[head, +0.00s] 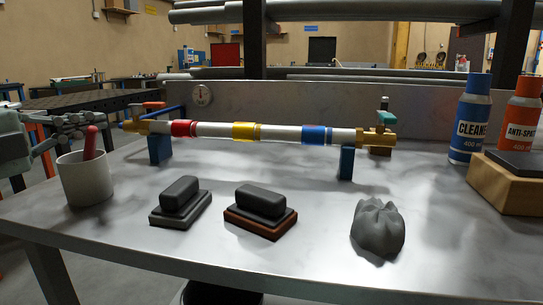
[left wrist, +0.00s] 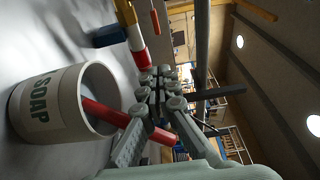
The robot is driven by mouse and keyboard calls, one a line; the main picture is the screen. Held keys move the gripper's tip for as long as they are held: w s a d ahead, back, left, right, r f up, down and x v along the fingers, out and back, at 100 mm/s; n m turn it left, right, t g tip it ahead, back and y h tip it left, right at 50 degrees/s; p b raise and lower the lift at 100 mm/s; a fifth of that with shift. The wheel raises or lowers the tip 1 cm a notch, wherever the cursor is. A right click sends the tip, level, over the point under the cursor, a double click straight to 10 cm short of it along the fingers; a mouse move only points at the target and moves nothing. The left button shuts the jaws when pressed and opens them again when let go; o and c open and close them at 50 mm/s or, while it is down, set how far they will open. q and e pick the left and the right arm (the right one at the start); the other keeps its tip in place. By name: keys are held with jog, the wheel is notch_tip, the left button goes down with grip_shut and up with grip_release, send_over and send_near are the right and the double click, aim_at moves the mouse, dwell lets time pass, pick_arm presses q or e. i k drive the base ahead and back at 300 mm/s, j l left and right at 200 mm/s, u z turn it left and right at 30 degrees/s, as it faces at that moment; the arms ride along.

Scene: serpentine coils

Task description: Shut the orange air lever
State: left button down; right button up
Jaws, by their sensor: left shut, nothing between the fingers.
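My left gripper (head: 92,124) is shut and empty, left of the valve, above and behind the white cup. In the left wrist view its fingertips (left wrist: 160,78) are together, with a red handle passing behind or below the fingers. My right gripper is in neither view.
The white soap cup (head: 82,185) with a red handle (head: 90,142) stands close below my left gripper. The pipe (head: 212,131) rests on blue stands. Two dark brushes or blocks (head: 180,203) (head: 260,211) and a grey crumpled cloth (head: 377,230) lie in front. Spray cans (head: 470,118) stand right.

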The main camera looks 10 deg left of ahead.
aim_at(134, 110)
jog(key=k+j, duration=0.25)
jog(key=k, duration=0.2)
jog(key=k+j, duration=0.25)
jog(key=k, duration=0.25)
